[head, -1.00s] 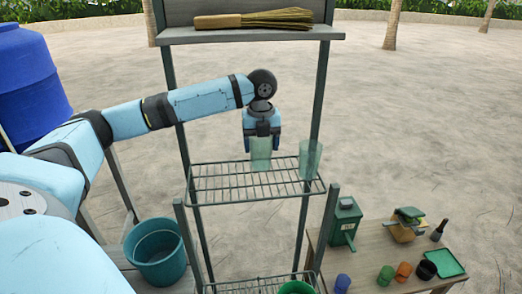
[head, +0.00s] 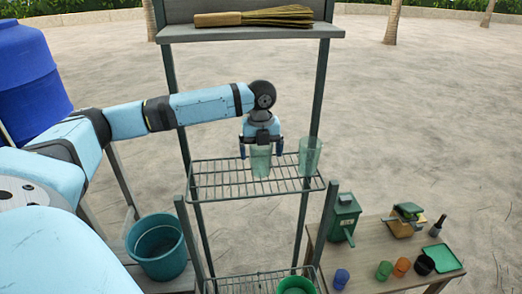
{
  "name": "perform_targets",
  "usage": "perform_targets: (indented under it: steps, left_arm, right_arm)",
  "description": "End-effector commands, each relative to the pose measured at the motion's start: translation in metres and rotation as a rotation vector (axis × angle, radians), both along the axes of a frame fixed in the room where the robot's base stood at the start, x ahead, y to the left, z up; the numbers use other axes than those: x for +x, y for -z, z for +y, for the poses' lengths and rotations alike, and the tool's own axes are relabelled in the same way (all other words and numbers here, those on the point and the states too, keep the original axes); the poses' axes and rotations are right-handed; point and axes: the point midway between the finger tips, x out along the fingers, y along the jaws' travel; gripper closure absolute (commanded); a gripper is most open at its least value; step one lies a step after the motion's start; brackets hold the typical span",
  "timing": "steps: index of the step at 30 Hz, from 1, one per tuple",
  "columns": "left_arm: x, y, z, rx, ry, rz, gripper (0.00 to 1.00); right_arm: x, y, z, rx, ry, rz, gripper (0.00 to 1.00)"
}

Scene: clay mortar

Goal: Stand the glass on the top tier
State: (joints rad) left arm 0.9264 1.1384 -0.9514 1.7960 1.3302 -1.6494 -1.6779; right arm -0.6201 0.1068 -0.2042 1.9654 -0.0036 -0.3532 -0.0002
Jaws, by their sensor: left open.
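A pale green see-through glass (head: 261,162) stands upright on the upper wire tier (head: 218,185) of the dark metal rack. My left gripper (head: 261,154) is directly above it, pointing down, with its fingers spread on both sides of the glass and apart from it. A second similar glass (head: 310,156) stands just to the right, at the tier's back right corner near the post. My right gripper is not in view.
A wooden shelf with a broom (head: 255,17) is above the tier. A lower wire tier (head: 240,288) holds a green bowl (head: 296,286). A teal bucket (head: 160,248) stands at left. A side table (head: 375,256) at right holds a green box and several cups. The tier's left half is empty.

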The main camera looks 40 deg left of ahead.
Motion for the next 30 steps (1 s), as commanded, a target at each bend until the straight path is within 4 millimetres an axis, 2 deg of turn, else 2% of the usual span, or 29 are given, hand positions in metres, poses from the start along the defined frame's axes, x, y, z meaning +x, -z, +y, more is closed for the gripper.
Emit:
perform_targets:
  steps: [4, 12, 15, 19, 30]
  left_arm:
    - [0.001, -0.014, 0.000, 0.000, 0.000, -0.004, 0.06]
    - [0.001, -0.060, 0.000, 0.000, 0.000, -0.004, 0.06]
    - [0.001, -0.070, 0.000, 0.000, 0.000, -0.002, 0.06]
    - [0.000, -0.077, 0.000, -0.001, 0.000, -0.001, 0.06]
    - [0.000, -0.077, 0.000, 0.000, 0.000, 0.000, 0.06]
  right_arm:
    - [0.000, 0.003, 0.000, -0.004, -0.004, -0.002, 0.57]
    - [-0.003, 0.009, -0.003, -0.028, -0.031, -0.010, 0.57]
    - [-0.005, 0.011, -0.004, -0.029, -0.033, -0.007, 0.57]
    - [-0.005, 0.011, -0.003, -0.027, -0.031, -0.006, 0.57]
    - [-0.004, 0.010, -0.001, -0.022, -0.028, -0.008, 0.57]
